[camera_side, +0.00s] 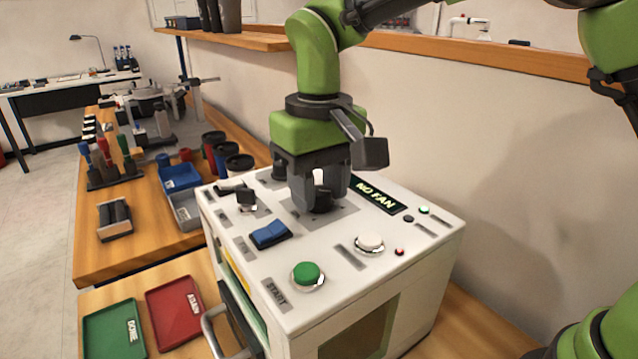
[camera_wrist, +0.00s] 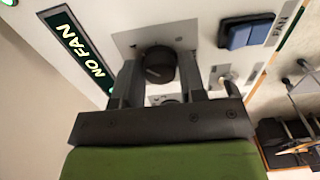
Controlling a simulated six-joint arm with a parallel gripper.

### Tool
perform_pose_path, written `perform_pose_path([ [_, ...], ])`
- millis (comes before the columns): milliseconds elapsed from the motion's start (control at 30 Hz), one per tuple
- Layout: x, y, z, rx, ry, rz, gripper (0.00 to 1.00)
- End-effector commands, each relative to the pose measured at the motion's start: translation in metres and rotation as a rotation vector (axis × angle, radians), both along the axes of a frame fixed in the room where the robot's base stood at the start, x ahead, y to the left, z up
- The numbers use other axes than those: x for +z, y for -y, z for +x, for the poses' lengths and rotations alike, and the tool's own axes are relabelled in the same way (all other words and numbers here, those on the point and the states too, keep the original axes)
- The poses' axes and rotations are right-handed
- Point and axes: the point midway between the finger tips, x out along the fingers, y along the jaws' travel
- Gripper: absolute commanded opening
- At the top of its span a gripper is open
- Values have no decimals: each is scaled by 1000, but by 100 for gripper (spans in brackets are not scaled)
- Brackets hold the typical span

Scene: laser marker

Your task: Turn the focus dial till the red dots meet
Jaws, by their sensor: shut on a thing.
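A black round dial (camera_side: 320,201) stands on a grey plate on top of the white laser marker (camera_side: 330,240). My gripper (camera_side: 319,190) points down and is shut on this dial. In the wrist view the dial (camera_wrist: 159,64) sits between the two fingers, with a pale mark on its top. I cannot read a label for it. The red dots do not show in either view. The display (camera_side: 378,195) beside the dial reads "NO FAN", and so does its wrist view image (camera_wrist: 78,50).
Green DONE (camera_side: 114,329) and red AGAIN (camera_side: 174,309) trays lie to the left.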

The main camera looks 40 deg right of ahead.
Motion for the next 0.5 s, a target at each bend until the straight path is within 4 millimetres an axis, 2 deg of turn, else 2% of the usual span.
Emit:
perform_pose_path([
  [133, 1, 0, 1, 2, 8, 2, 14],
  [167, 1, 0, 1, 2, 8, 2, 42],
  [233, 1, 0, 1, 2, 7, 2, 58],
  [267, 1, 0, 1, 2, 6, 1, 63],
  [500, 1, 0, 1, 2, 3, 1, 63],
])
